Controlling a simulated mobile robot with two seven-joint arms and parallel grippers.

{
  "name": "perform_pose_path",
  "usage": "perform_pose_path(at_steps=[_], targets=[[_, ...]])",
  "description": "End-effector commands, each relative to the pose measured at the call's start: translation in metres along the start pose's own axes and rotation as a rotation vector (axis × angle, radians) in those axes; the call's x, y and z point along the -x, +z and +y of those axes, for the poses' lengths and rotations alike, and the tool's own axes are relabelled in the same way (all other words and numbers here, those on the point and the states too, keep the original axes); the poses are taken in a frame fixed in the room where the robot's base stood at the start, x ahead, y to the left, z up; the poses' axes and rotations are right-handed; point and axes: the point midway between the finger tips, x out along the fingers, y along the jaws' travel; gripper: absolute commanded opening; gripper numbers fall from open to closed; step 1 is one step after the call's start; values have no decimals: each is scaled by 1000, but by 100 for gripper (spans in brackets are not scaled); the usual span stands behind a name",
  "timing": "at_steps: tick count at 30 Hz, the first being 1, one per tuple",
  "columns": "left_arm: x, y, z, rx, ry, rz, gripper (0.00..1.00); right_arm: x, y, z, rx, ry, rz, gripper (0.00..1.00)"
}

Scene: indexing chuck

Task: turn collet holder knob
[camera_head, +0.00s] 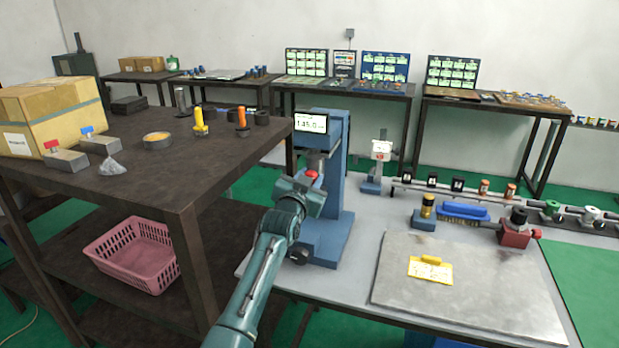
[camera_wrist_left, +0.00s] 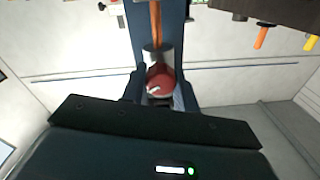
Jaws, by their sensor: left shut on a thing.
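A blue upright machine (camera_head: 335,165) with a lit display (camera_head: 311,123) stands at the table's left end. The red knob (camera_head: 312,175) shows on it at my left gripper (camera_head: 313,184). In the left wrist view the red knob (camera_wrist_left: 160,80) has a white mark and sits below a grey cylinder (camera_wrist_left: 156,55). The left gripper's dark fingers (camera_wrist_left: 160,92) are on both sides of the knob, shut on it. The contact itself is partly hidden. My right gripper is not clearly in view.
A grey plate (camera_head: 400,290) with a yellow tag (camera_head: 430,270) lies on the table at right. A blue brush (camera_head: 463,211) and a red block (camera_head: 514,234) stand behind it. A dark workbench (camera_head: 175,190) is close on the arm's left.

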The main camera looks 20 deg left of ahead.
Motion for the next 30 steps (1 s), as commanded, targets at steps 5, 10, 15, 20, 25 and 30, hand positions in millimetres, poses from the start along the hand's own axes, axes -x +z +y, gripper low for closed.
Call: perform_pose_path(at_steps=[5,10,15,20,25,30], targets=[[0,-1,0,170,-2,-6,7,1,0,0,3,0,-4,64],[0,-1,-1,323,-2,-12,7,1,-1,0,4,-1,-2,64],[0,-1,-1,453,-2,-17,7,1,-1,0,4,-1,-1,64],[0,-1,-1,545,-3,-21,7,1,-2,0,4,-1,1,64],[0,-1,-1,609,-3,-24,7,1,-2,0,4,-1,2,64],[0,0,-1,642,-4,-26,7,1,-3,0,4,-1,2,64]])
